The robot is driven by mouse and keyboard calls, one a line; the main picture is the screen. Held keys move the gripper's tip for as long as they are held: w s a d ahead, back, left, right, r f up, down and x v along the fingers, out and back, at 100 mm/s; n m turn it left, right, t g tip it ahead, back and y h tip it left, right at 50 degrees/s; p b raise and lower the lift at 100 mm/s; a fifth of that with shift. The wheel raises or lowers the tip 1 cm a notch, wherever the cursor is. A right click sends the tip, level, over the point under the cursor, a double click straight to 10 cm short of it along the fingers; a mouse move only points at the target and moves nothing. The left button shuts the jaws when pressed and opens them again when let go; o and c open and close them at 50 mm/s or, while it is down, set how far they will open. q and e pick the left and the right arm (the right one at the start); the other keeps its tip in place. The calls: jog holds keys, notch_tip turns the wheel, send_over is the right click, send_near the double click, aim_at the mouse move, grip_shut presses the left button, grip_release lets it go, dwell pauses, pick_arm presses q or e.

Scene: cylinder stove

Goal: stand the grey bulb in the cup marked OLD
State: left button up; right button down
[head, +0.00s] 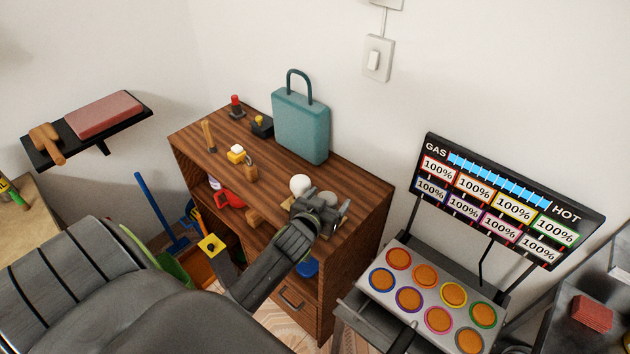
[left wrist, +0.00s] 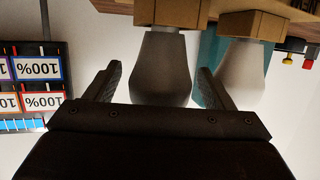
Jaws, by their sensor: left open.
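The grey bulb (left wrist: 160,70) hangs in the upside-down left wrist view with its narrow end at a wooden block-like holder (left wrist: 172,12). The white bulb (left wrist: 242,75) stands beside it at a second wooden holder (left wrist: 256,25); it also shows in the head view (head: 299,184). My left gripper (left wrist: 160,84) is open, with one finger on each side of the grey bulb; I cannot tell whether they touch it. In the head view the left gripper (head: 328,207) is over the cabinet top and largely covers the holders. No OLD mark is readable. My right gripper is not in view.
A burner panel (head: 430,300) and gauge board (head: 510,200) stand to the right. The cabinet's front edge is close.

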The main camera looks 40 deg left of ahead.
pick_arm(q)
jog(key=b+v, duration=0.1)
jog(key=v, duration=1.6)
